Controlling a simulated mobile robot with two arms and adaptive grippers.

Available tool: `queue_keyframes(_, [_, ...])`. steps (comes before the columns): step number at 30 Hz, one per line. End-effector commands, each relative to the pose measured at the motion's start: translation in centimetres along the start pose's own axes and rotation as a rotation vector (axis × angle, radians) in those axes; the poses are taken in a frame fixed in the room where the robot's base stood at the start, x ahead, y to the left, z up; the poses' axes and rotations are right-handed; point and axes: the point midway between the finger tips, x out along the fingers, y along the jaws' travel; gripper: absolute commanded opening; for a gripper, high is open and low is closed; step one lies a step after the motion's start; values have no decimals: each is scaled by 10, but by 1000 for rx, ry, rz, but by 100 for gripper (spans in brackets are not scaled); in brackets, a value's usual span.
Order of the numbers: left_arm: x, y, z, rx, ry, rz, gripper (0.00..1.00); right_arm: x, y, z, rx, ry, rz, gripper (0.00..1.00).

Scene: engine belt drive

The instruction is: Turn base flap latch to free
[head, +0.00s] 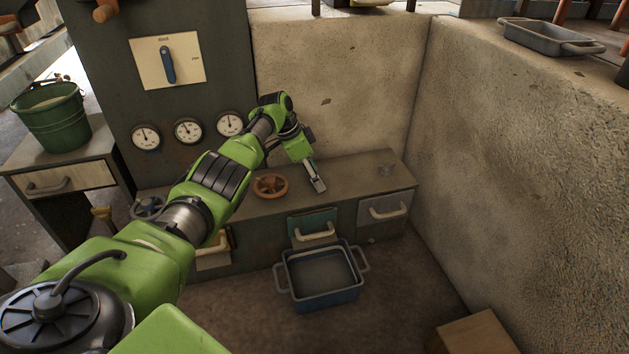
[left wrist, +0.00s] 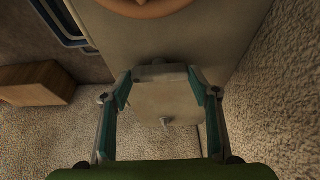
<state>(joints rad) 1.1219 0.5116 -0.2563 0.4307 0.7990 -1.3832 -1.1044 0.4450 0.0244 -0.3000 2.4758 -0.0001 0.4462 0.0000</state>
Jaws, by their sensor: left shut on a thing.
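A blue lever (head: 168,65) stands upright on a pale plate (head: 190,68) with small lettering at its top and right, on the grey panel at the back left. The lettering is too small to read surely. My left gripper (head: 316,178) is well right of and below the lever, over the bench top. In the left wrist view my left gripper (left wrist: 162,82) is shut on a small grey metal piece (left wrist: 160,72). I cannot tell what that piece is or whether it touches the bench. My right gripper is not in view.
Three gauges (head: 188,131) are below the lever. A blue tray (head: 322,296) is on the floor. A concrete wall (head: 520,170) bounds the right.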

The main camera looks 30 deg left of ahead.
Motion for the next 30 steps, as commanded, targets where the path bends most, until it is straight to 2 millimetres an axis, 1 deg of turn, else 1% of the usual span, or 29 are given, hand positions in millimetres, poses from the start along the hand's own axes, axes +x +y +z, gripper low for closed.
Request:
queue_keyframes(1, [2,1,2,6,-5,5,34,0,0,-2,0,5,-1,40])
queue_keyframes(14, [1,1,2,13,-6,8,34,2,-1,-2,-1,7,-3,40])
queue_keyframes(15, [1,1,2,13,-6,8,63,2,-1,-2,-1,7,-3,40])
queue_keyframes(16, [1,1,2,12,-6,8,71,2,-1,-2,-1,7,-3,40])
queue_keyframes(17, [1,1,2,12,-5,8,72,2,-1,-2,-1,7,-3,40])
queue_keyframes(26, [0,0,0,11,-2,5,72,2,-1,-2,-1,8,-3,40])
queue_keyframes(30, [-5,0,0,12,-1,4,72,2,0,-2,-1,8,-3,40])
